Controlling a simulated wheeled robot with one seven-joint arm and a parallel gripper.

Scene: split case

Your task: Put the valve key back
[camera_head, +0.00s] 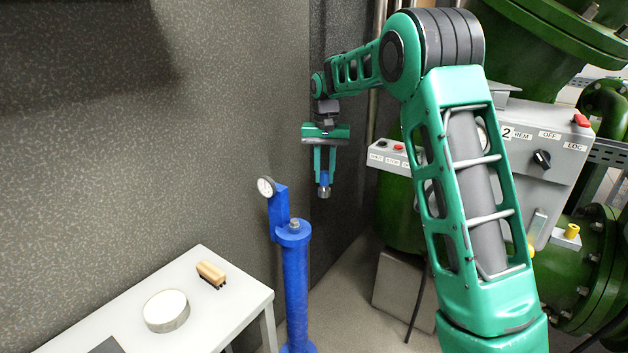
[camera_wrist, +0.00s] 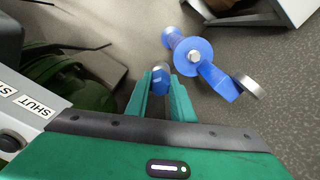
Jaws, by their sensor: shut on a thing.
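My gripper (camera_head: 325,168) is shut on a small blue piece with a grey socket-like lower end (camera_head: 324,191), which I take to be the valve key. It hangs in the air, pointing down; much of it is hidden by the fingers. In the wrist view its blue part (camera_wrist: 160,79) shows between the two green fingers. A blue post (camera_head: 295,275) with a metal stub (camera_head: 294,226) on its top stands below and to the left of my gripper, apart from the key. An upright bracket on the post carries a round gauge (camera_head: 266,187).
A white table (camera_head: 229,307) at lower left holds a round tin (camera_head: 167,311) and a wooden brush (camera_head: 211,273). A grey control box (camera_head: 553,185) and green pipework (camera_head: 590,255) stand at right. A dark speckled wall is behind.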

